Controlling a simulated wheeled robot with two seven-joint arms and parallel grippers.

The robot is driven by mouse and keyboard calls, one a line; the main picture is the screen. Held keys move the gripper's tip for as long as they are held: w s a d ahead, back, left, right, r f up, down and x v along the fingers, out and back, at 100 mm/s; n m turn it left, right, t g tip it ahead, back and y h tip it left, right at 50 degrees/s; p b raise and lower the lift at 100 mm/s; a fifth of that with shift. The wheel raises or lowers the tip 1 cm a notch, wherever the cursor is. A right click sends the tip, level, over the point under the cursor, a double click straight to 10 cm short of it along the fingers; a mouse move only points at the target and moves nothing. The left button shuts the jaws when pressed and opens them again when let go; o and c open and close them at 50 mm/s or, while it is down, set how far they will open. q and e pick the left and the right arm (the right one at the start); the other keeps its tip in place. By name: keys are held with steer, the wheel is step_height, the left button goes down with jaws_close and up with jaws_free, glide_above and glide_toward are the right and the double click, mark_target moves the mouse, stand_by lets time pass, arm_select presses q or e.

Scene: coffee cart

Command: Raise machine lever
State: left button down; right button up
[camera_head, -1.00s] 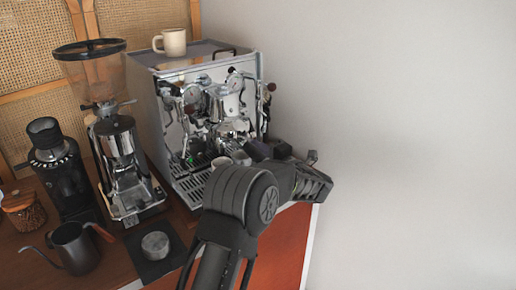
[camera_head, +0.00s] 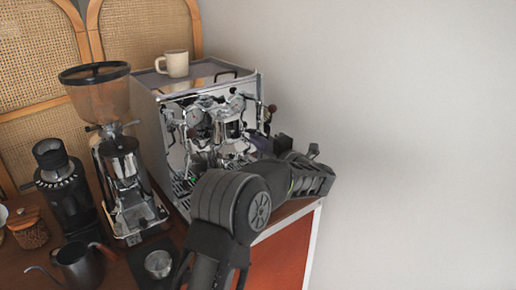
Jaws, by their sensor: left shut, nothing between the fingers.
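The silver espresso machine (camera_head: 146,128) stands on the wooden cart, its front facing right and toward me. A lever with a dark red-brown knob (camera_head: 272,108) sticks out at the right of its front. My left arm comes up from the bottom and hides the lower right of the machine and its drip tray. My left gripper (camera_head: 272,146) is shut and empty, in front of the machine's right side, below the knob in the picture. Its fingertips are dark and partly hidden, so I cannot tell whether they touch the lever. My right gripper is out of view.
A cream mug (camera_head: 177,65) stands on top of the machine. A grinder (camera_head: 122,170), a black hand grinder (camera_head: 62,185), a lidded jar (camera_head: 29,232), a kettle (camera_head: 78,265) and a tamper (camera_head: 158,264) stand to the left. The wall on the right is bare.

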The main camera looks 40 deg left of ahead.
arm_select(q)
steer(key=s+f+b+v, duration=0.1)
steer(key=b+v, duration=0.5)
steer(key=v, duration=0.4)
steer(key=shift+s+a, duration=0.2)
